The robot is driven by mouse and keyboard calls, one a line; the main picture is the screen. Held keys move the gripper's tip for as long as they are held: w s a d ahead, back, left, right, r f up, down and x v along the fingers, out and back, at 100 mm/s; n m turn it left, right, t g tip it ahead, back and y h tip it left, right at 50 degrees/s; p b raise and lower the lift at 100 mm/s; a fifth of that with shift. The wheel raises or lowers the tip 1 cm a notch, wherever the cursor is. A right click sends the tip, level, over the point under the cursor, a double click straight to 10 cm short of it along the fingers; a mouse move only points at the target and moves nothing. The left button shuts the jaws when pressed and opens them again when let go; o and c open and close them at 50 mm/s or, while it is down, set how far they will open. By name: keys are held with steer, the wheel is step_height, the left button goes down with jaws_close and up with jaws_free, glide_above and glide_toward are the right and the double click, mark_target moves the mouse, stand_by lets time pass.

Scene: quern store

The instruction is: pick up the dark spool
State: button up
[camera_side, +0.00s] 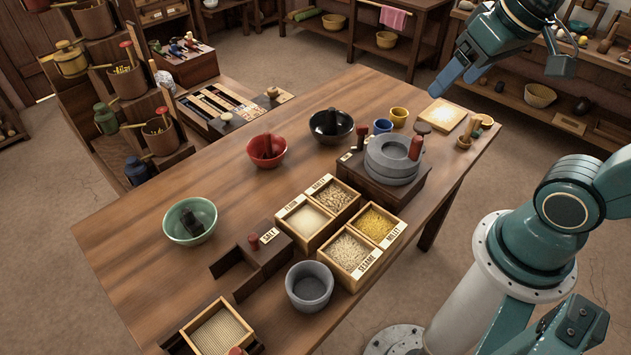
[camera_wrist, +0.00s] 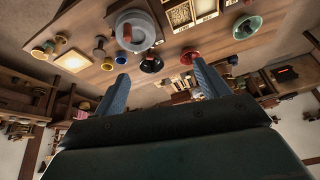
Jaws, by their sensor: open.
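A dark brown round top (camera_side: 422,128), which looks like the dark spool, stands on the table left of a pale square panel in the side view. A lighter wooden spool-like piece (camera_side: 466,136) stands on the panel's right side. My gripper (camera_side: 460,78) is above the table's far right end, higher than the spool and apart from it. Its two blue fingers (camera_wrist: 160,76) are spread, with nothing held between them.
The grey quern (camera_side: 392,165) with a red handle rises close in front. Bowls and the grain box (camera_side: 309,242) occupy the middle. Bare wood shows at left.

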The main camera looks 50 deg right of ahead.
steer(key=w+d+f+m+g, duration=0.1)
steer(key=w+d+m+g, duration=0.1)
steer(key=w+d+m, duration=0.4)
steer(key=m+g, duration=0.3)
steer(key=m, duration=1)
glide_above(423, 126)
step_height(423, 126, down, 19)
steer(key=shift+s+a+f, duration=0.1)
steer(key=shift+f, duration=2.05)
steer(key=shift+a+f, duration=0.1)
steer(key=shift+f, duration=2.05)
steer(key=shift+f, duration=0.1)
steer(key=shift+d+f, duration=0.15)
steer(key=shift+f, duration=2.4)
steer(key=shift+c, duration=0.4)
